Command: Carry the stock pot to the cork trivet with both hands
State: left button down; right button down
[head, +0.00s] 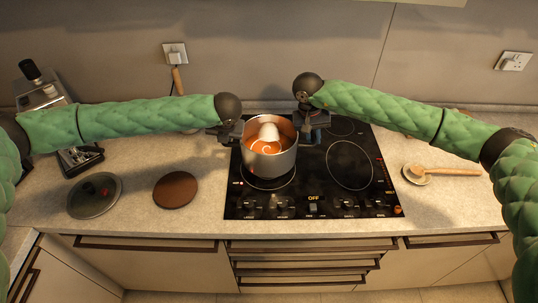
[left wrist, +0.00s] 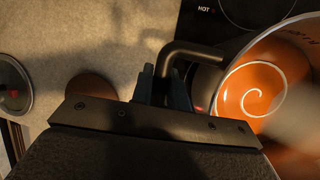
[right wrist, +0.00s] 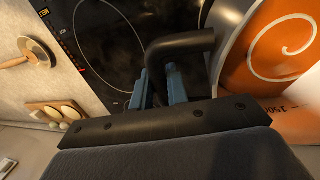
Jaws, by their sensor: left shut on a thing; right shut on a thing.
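The stock pot (head: 283,163) is a steel pot of orange soup with a pale swirl, upright at the front left burner of the hob. A pale blurred shape covers part of the soup. My left gripper (head: 228,133) is shut on the pot's left handle (left wrist: 195,49). My right gripper (head: 313,130) is shut on its right handle (right wrist: 182,43). I cannot tell whether the pot touches the glass. The cork trivet (head: 175,189) is a bare brown disc on the counter left of the hob; it also shows in the left wrist view (left wrist: 88,87).
A glass lid (head: 95,195) lies left of the trivet. A coffee machine (head: 50,95) stands at the back left. The black hob (head: 350,165) shows OFF and HOT marks. A spoon rest with a wooden spoon (head: 450,171) lies right. The counter between trivet and hob is clear.

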aim_at(176, 187)
jog(key=k+j, duration=0.1)
jog(key=j, duration=0.35)
jog(key=k+j, duration=0.1)
jog(key=j, duration=0.35)
jog(key=k+j+z, duration=0.1)
jog(key=j, duration=0.35)
jog(key=k+j, duration=0.1)
jog(key=j, duration=0.35)
